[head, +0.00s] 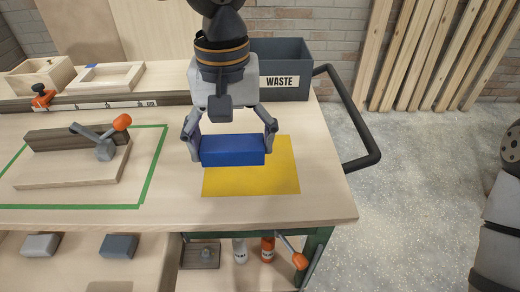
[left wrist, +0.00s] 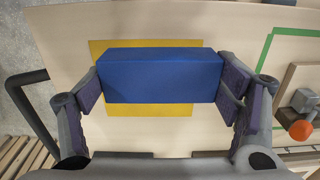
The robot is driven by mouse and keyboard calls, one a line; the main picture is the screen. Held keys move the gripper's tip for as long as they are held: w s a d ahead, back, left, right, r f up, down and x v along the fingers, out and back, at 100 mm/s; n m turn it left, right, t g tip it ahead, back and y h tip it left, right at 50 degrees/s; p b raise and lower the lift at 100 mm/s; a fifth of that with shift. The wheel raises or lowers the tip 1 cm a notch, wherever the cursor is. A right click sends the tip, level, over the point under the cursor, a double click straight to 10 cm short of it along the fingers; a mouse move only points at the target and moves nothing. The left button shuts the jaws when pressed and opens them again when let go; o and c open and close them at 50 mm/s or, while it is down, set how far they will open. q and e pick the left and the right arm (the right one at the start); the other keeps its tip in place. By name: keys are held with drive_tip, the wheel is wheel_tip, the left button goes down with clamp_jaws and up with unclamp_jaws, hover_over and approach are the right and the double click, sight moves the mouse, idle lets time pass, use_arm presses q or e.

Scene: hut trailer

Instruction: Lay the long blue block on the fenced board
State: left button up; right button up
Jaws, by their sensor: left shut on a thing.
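The long blue block (head: 232,151) is held by its two ends between the fingers of my left gripper (head: 231,140). In the left wrist view the block (left wrist: 160,76) spans the gap between both finger pads. It is over the yellow mat (head: 270,180); whether it touches the mat I cannot tell. The fenced board (head: 65,175) lies to the left inside a green tape outline. It has a dark fence (head: 60,138) along its back and a toggle clamp (head: 103,143) with an orange knob at its right end. My right gripper is out of view.
A grey waste bin (head: 290,85) stands behind the mat. A dark rail (head: 110,101) with a ruler strip, wooden trays (head: 105,78) and an orange-and-black clamp (head: 42,96) are at the back left. A black handle bar (head: 368,130) juts from the bench's right edge. Bare bench lies between tape and mat.

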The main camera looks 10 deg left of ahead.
use_arm(q)
drive_tip(key=w+f, duration=0.2)
drive_tip(key=w, duration=0.1)
drive_tip(key=w+f, duration=0.3)
drive_tip(key=w+f+b, duration=0.1)
drive_tip(key=w+f, duration=0.1)
drive_tip(key=shift+w+f, duration=0.25)
drive_tip(key=shift+w, duration=0.15)
drive_tip(key=f, duration=0.2)
drive_tip(key=w+f, duration=0.1)
drive_tip(key=shift+f, duration=0.35)
drive_tip(key=shift+s, duration=0.1)
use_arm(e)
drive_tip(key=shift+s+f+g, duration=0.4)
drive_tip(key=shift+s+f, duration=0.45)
use_arm(q)
drive_tip(key=shift+f, duration=0.15)
drive_tip(key=o, duration=1.1)
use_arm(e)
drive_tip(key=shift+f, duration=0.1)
